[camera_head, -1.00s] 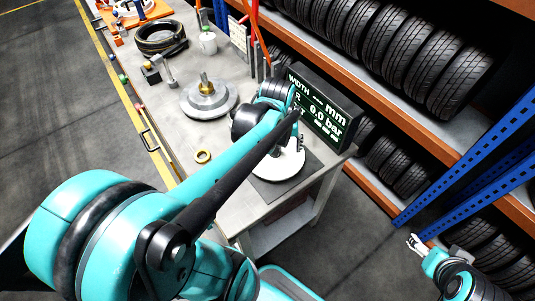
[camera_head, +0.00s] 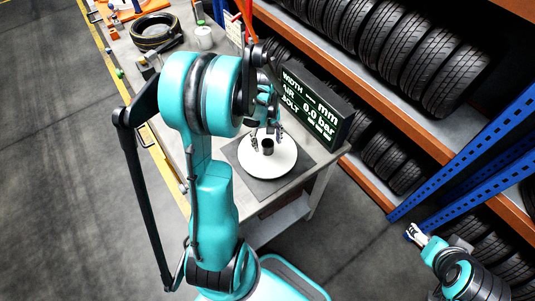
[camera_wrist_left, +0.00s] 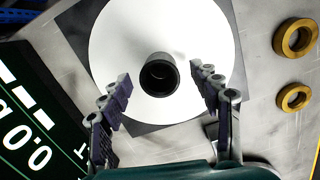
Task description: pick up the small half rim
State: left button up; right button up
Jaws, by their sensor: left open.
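A round white disc (camera_head: 269,163) with a dark, hollow central hub lies on a dark square mat at the table's near end; it looks like the half rim. It also fills the upper middle of the left wrist view (camera_wrist_left: 110,50), with its black hub (camera_wrist_left: 160,75) upright at the centre. My left gripper (camera_head: 266,138) is open, and in the left wrist view its fingers (camera_wrist_left: 162,82) stand apart on either side of the hub, empty. Contact with the disc cannot be told. My right gripper (camera_head: 412,232) is far off at the lower right, its jaws too small to read.
A display box (camera_head: 316,108) stands close behind the disc. Two brass rings (camera_wrist_left: 295,38) lie on the table at the right in the wrist view. A tyre (camera_head: 156,32) and a white mug (camera_head: 204,37) are farther back. Tyre racks (camera_head: 420,60) line the right.

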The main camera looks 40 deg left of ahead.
pick_arm(q)
notch_tip(320, 180, down, 2)
jog(key=shift+d+r, duration=0.1)
grip_shut()
dwell(0.4)
